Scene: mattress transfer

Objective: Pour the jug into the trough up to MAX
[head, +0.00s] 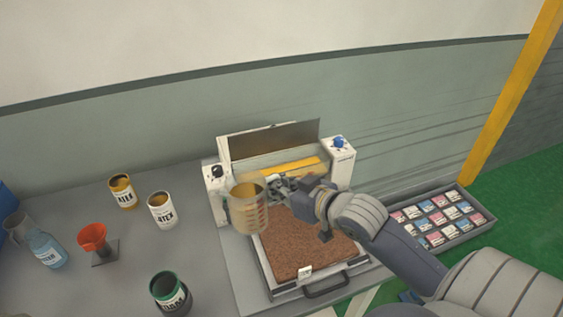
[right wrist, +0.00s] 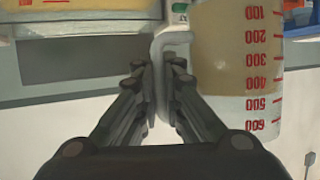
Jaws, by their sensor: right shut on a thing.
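The clear jug (head: 248,210) has red marks and holds tan liquid. In the right wrist view the jug (right wrist: 235,60) appears upside down, its liquid ending between the 400 and 500 marks. My right gripper (head: 277,187) is shut on the jug's handle (right wrist: 172,50) and holds it over the machine's front left, near upright. The yellowish trough (head: 292,168) lies across the white machine, behind and right of the jug. Its MAX mark and its level cannot be made out; the jug and gripper hide part of it. My left gripper is not in view.
A raised panel (head: 270,139) stands behind the trough, between two white end housings. A brown mat (head: 312,248) lies in front. Cans (head: 162,210), an orange funnel (head: 92,238) and a blue bottle (head: 46,250) stand left. A sample tray (head: 470,232) is at right.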

